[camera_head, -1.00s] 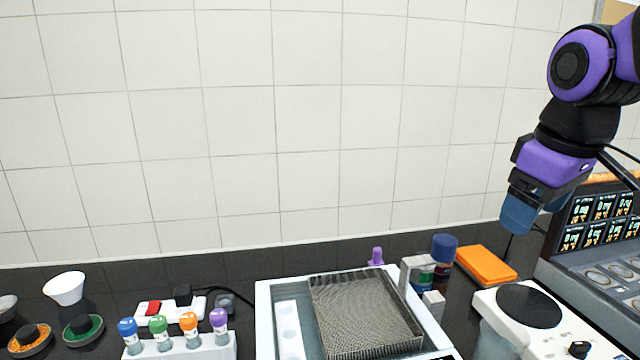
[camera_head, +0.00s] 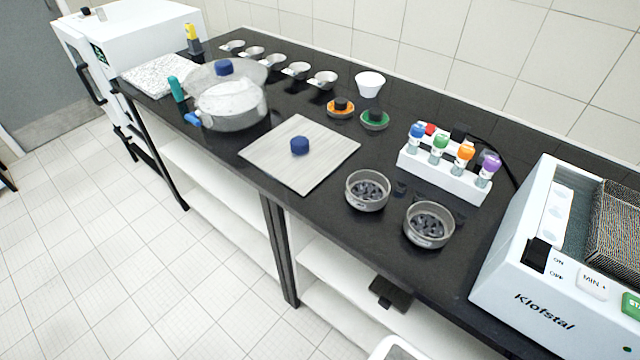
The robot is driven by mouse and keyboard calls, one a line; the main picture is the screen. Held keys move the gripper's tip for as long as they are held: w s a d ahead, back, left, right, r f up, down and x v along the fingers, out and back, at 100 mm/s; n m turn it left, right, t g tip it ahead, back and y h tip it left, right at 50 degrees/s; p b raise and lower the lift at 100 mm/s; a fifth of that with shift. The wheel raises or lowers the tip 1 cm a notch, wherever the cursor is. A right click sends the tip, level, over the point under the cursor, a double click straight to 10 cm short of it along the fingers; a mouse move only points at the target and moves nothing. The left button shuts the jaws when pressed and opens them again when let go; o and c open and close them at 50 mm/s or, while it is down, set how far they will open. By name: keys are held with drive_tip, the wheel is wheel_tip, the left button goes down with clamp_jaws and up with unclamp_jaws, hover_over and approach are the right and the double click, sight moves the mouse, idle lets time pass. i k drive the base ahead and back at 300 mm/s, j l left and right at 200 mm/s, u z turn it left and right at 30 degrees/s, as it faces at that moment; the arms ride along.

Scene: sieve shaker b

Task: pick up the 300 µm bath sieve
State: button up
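I cannot read any size marking, so I cannot tell which piece is the 300 µm bath sieve. Two round metal dishes with dark pieces inside stand near the front edge of the black bench, one left (camera_head: 368,190) and one right (camera_head: 429,225). Behind them lie an orange-rimmed disc (camera_head: 341,107) and a green-rimmed disc (camera_head: 375,120), each with a black knob. A row of small metal cups, among them a near one (camera_head: 322,81), runs along the back. My gripper is not in view now.
A white Klofstal bath (camera_head: 520,262) with a mesh basket (camera_head: 617,232) stands at right, beside a rack (camera_head: 445,176) of colour-capped vials. A pale board (camera_head: 280,165) with a blue knob (camera_head: 299,146) and a large lidded pan (camera_head: 231,104) are further left. A white funnel (camera_head: 369,84) stands behind.

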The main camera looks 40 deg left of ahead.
sight(366, 190)
drive_tip(key=k+j+u, duration=0.1)
drive_tip(key=u, duration=0.25)
drive_tip(key=k+j+u, duration=0.1)
drive_tip(key=j+u, duration=0.35)
drive_tip(key=u, duration=0.2)
drive_tip(key=i+j+z, duration=0.45)
drive_tip(key=z, duration=0.2)
